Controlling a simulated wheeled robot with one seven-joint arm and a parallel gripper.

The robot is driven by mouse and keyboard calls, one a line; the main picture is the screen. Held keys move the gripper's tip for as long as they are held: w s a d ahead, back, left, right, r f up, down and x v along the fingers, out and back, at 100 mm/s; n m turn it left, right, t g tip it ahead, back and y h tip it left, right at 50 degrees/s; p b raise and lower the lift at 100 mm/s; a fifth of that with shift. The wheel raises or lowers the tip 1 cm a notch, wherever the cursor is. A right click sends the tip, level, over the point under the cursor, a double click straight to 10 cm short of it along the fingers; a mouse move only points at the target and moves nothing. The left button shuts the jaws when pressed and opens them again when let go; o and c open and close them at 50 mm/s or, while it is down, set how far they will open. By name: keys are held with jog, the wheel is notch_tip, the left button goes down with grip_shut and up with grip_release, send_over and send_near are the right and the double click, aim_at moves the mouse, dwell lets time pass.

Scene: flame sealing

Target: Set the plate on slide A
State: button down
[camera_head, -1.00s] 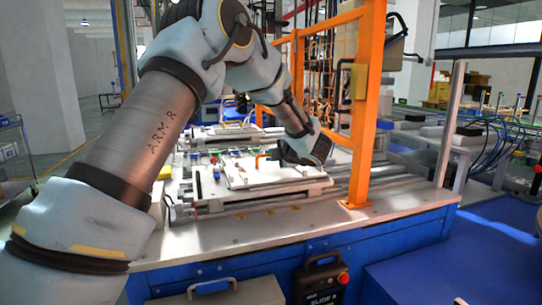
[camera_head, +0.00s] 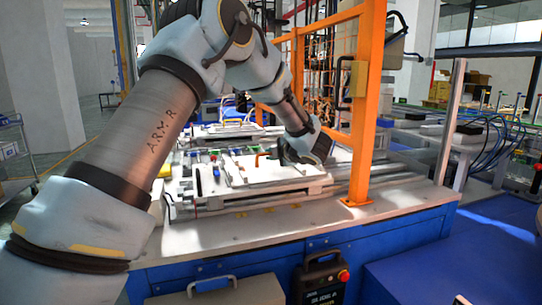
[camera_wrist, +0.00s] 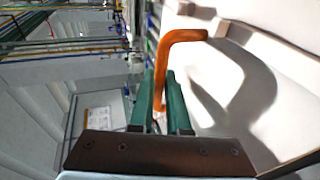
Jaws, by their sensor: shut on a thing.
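The white plate (camera_head: 250,175) lies flat over the slide fixture (camera_head: 292,191) on the near side of the bench; I cannot tell whether it is fully seated. Its orange handle (camera_head: 262,156) stands up beside my gripper (camera_head: 284,156). In the wrist view, the green fingers of my gripper (camera_wrist: 162,85) are shut on the orange handle (camera_wrist: 184,38). The plate's white surface (camera_wrist: 285,75) fills the right side of that view. The wrist hides part of the plate in the head view.
An orange frame post (camera_head: 366,100) stands on the bench just right of my gripper. A second fixture (camera_head: 222,131) lies behind. The bench's front strip (camera_head: 250,232) is clear.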

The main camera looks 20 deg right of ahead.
jog(key=shift+f, duration=0.1)
jog(key=c, duration=0.8)
grip_release()
jog(key=shift+f, duration=0.1)
jog(key=b+v, duration=0.3)
jog(key=v, duration=0.8)
jog(key=shift+w, duration=0.1)
